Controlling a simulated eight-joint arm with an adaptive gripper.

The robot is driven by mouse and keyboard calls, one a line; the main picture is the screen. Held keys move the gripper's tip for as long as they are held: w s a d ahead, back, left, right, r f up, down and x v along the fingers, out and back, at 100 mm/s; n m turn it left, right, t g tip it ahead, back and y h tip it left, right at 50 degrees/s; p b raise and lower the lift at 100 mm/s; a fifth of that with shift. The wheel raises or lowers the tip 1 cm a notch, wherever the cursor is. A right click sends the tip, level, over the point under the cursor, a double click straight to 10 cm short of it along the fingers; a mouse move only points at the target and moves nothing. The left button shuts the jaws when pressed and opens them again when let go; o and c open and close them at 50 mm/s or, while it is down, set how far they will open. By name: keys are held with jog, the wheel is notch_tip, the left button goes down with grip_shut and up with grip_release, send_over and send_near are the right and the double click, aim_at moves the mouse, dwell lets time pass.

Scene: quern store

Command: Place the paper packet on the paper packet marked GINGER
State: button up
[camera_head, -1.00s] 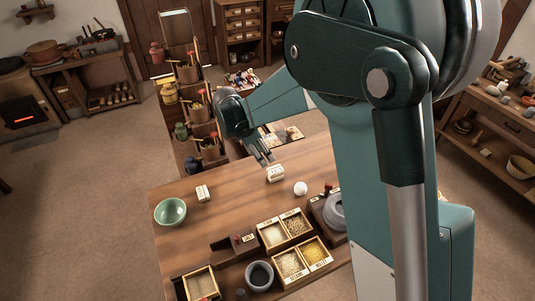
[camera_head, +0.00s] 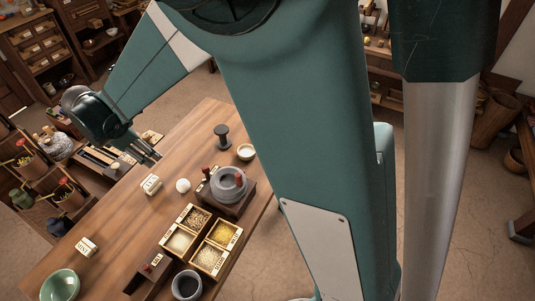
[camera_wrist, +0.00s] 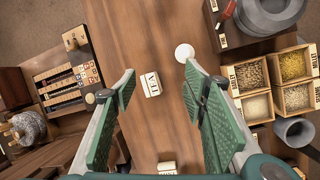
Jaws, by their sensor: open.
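Two small white packets with dark lettering lie apart on the wooden table. One packet (camera_head: 151,184) is near the table's far left edge, close to a white ball; the other packet (camera_head: 86,247) is nearer the green bowl. I cannot read for certain which is marked GINGER. My gripper (camera_head: 150,156) is open and empty, above the table's far edge. In the wrist view, the first packet (camera_wrist: 151,84) shows between the open fingers (camera_wrist: 160,78), below them and apart. The second packet (camera_wrist: 167,167) is at the bottom edge, partly cut off.
A white ball (camera_head: 183,185) lies right of the first packet. A grey quern (camera_head: 229,184), a wooden box of grains (camera_head: 210,243), a dark cup (camera_head: 187,286) and a green bowl (camera_head: 61,286) stand around. A black spool (camera_head: 222,136) and small bowl (camera_head: 246,152) are farther back.

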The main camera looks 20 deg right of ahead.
jog(key=s+d+r+m+y, duration=0.1)
jog(key=s+d+r+m, duration=0.25)
jog(key=d, duration=0.45)
jog(key=s+d+r+m+t, duration=0.1)
jog(key=s+d+r+m, duration=0.15)
jog(key=d+r, duration=0.4)
jog(key=s+d+r+m+y, duration=0.15)
jog(key=d+m, duration=0.25)
jog(key=d, duration=0.5)
jog(key=s+d+m+t, duration=0.3)
jog(key=s+d+m, duration=1)
jog(key=s+d, duration=0.4)
jog(key=shift+s+d+r, duration=0.15)
jog(key=shift+s+r, duration=0.05)
jog(key=shift+s, duration=1)
